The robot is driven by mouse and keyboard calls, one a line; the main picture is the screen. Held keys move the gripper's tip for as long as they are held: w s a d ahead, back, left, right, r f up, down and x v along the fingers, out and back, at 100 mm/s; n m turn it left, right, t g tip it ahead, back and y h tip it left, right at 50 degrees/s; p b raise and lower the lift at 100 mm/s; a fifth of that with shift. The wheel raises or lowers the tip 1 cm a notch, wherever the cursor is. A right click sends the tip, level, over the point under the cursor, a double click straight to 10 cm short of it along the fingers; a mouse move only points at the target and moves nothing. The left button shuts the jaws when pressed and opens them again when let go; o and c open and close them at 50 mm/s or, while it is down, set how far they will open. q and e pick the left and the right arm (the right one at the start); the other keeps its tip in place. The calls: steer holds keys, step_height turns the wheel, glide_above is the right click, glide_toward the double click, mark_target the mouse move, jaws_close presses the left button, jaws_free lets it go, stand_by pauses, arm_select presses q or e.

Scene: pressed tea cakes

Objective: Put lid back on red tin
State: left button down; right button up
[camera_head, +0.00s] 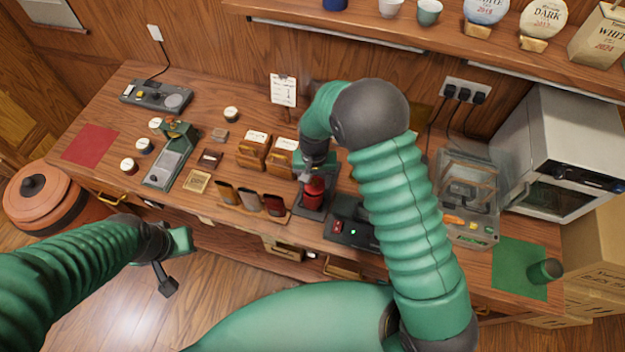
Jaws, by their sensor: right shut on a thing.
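A red cylinder that looks like the red tin (315,189) stands in a dark holder (312,208) near the middle of the counter. My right gripper (312,176) points down right over it, with its fingers at its top. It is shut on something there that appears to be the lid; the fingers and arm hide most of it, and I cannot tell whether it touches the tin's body. My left gripper (174,264) is empty in front of the counter at lower left, its fingers apart.
Left of the holder stand small blocks in a rack (250,200) and two card boxes (254,150). Several small round tins (144,146) stand farther left. A black device (350,232) is close on the right. A red mat (90,145) lies bare at far left.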

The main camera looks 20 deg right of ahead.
steer(key=shift+d, duration=0.2)
steer(key=shift+a, duration=0.2)
steer(key=shift+a, duration=0.45)
steer(key=shift+d+f, duration=0.1)
steer(key=shift+d, duration=0.1)
stand_by(0.5)
steer(key=o, duration=1.4)
steer(key=shift+o, duration=0.3)
